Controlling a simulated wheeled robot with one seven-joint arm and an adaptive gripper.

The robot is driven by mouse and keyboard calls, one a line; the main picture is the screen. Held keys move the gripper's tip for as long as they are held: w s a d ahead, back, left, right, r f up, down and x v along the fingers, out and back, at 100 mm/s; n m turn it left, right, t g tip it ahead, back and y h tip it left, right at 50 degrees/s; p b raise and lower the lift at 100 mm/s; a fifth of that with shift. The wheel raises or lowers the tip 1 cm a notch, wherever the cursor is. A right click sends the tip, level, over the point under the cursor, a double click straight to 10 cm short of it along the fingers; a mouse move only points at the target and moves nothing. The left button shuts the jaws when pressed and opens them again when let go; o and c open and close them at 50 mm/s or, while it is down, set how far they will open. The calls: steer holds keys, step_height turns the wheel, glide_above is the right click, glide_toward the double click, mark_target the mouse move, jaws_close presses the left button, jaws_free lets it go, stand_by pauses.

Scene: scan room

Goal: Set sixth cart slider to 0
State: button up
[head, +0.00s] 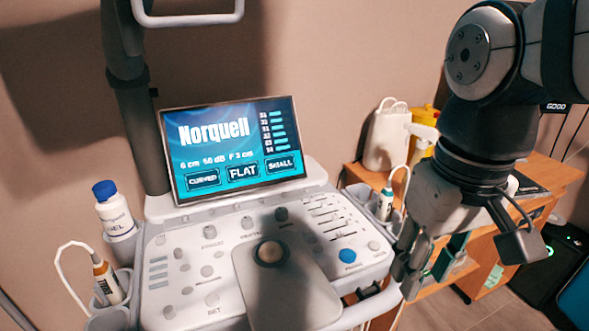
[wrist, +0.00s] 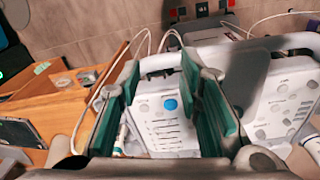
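The cart's control panel (head: 215,270) sits below a lit screen (head: 235,150) reading "Norquell". A bank of several small sliders (head: 325,212) lies at the panel's upper right, above a blue round button (head: 347,256). The sliders also show in the wrist view (wrist: 165,130), with the blue button (wrist: 170,104) beyond them. Which slider is the sixth, and its setting, are too small to tell. My gripper (head: 425,272) is right of the panel's right edge, apart from the sliders. In the wrist view its green-padded fingers (wrist: 160,72) are wide apart with nothing held.
A gel bottle (head: 113,207) and a corded probe (head: 107,280) stand at the cart's left. Another probe (head: 385,203) sits in a right-side holder. A trackball (head: 270,252) is mid-panel. A wooden desk (head: 545,172) stands behind my arm at the right.

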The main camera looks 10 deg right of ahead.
steer(key=w+a+r+n+p, duration=0.15)
steer(key=w+r+p, duration=0.25)
steer(key=w, duration=0.8)
steer(key=p, duration=0.4)
glide_above(339, 233)
step_height(339, 233, down, 3)
steer(key=shift+n+g, duration=0.3)
steer(key=shift+n, duration=0.15)
step_height(339, 233, down, 13)
steer(key=shift+d+f+b, duration=0.1)
steer(key=shift+d+b, duration=0.05)
steer(key=shift+b, duration=0.6)
jaws_close()
